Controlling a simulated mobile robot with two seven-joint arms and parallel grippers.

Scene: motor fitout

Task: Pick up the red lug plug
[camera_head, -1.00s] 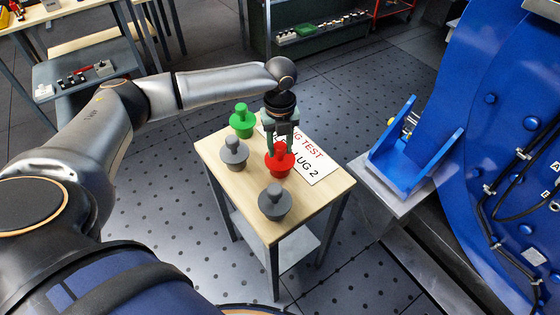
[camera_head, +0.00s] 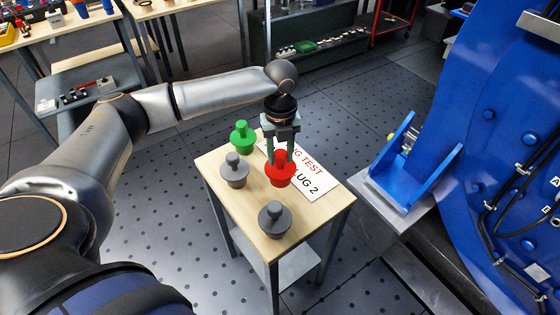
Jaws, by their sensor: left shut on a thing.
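The red lug plug (camera_head: 280,172) is at the right-middle of the small wooden table (camera_head: 240,203), in front of the white printed sign. My left gripper (camera_head: 281,157) points down over it, with its fingers on either side of the plug's upper stem. The gripper is shut on the plug. The fingers hide part of the stem, and I cannot tell whether the plug's base touches the tabletop. My right gripper is not in view.
A green plug (camera_head: 243,135) and two grey plugs (camera_head: 235,170) (camera_head: 274,218) stand close by on the table. A white sign (camera_head: 314,178) lies behind the red plug. A blue bracket (camera_head: 412,170) and large blue housing (camera_head: 500,130) stand to the right.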

